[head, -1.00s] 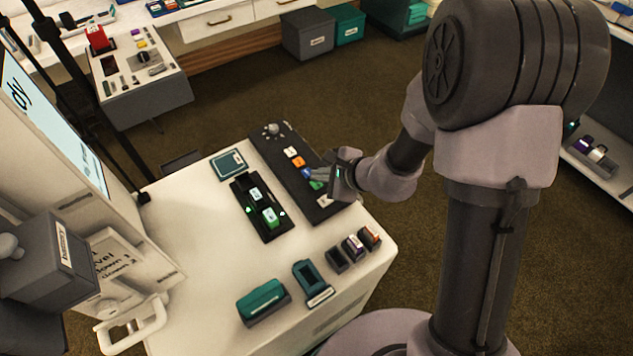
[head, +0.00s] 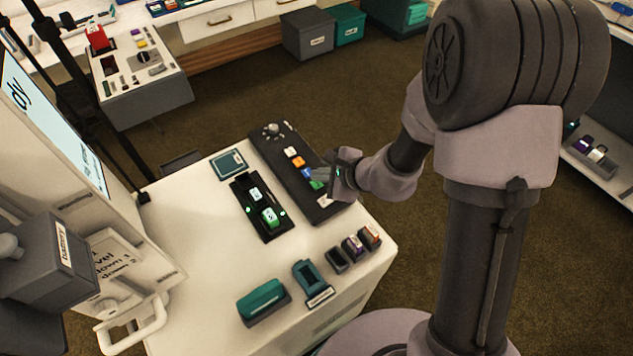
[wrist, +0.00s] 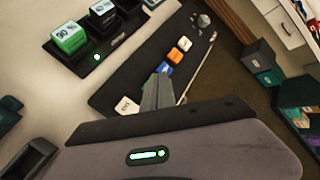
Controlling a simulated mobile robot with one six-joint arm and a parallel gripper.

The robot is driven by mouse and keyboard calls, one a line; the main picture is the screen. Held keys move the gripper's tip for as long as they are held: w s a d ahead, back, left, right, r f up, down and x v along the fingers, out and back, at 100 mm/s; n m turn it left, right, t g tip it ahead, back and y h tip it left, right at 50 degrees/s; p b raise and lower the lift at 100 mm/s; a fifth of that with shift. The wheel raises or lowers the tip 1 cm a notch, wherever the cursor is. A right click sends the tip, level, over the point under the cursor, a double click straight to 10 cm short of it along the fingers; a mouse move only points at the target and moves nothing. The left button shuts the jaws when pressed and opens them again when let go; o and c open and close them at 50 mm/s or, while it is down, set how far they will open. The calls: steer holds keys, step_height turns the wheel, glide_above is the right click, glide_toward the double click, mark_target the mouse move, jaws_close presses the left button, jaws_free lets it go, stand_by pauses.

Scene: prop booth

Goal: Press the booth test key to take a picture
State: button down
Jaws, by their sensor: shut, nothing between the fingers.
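The dark key panel (head: 283,160) lies along the far edge of the white booth counter. It carries a row of small keys: a white key (head: 290,151), an orange key (head: 298,162), a blue key (head: 306,173) and a green key (head: 316,184). A white labelled piece (head: 324,201) is at the near end; it also shows in the wrist view (wrist: 127,105). I cannot read which is the test key. My gripper (head: 318,174) is shut and empty, its tips low over the panel by the blue and green keys.
Beside the panel is a black tray (head: 250,208) with white and green blocks. A teal card (head: 228,163), a teal block (head: 263,299) and small holders (head: 337,261) stand on the counter. The screen (head: 55,125) is at left. The counter's middle is clear.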

mark_target(320, 186)
steer(key=shift+f+b, duration=0.5)
steer(key=shift+b, duration=0.25)
steer(key=shift+f+b, duration=0.3)
steer(key=shift+b, duration=0.2)
stand_by(0.3)
stand_by(0.4)
steer(key=shift+r+p, duration=0.5)
steer(key=shift+r, duration=0.3)
steer(key=shift+r+p, duration=1.75)
steer(key=shift+r, duration=0.75)
